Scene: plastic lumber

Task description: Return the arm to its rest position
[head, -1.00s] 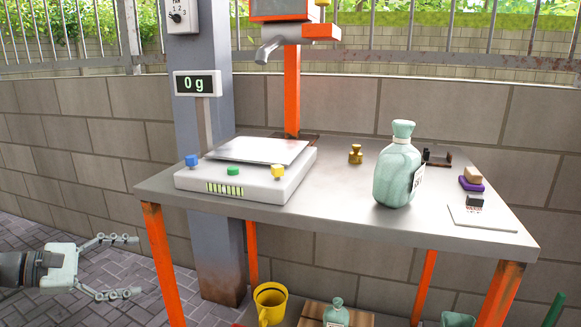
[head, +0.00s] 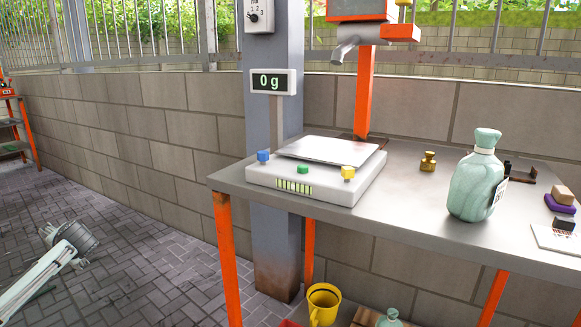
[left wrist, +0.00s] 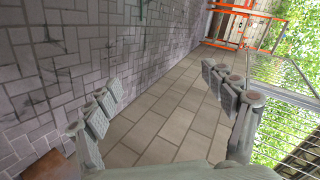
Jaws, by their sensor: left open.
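My left gripper (left wrist: 161,80) is open in the left wrist view, with nothing between its fingers. Brick wall and grey paving show beyond them. My right gripper is in neither view.
A steel table (head: 400,213) on orange legs holds a scale (head: 315,183) reading 0 g, a pale green bottle (head: 475,185) and a brass weight (head: 428,162). The paving left of the table is open.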

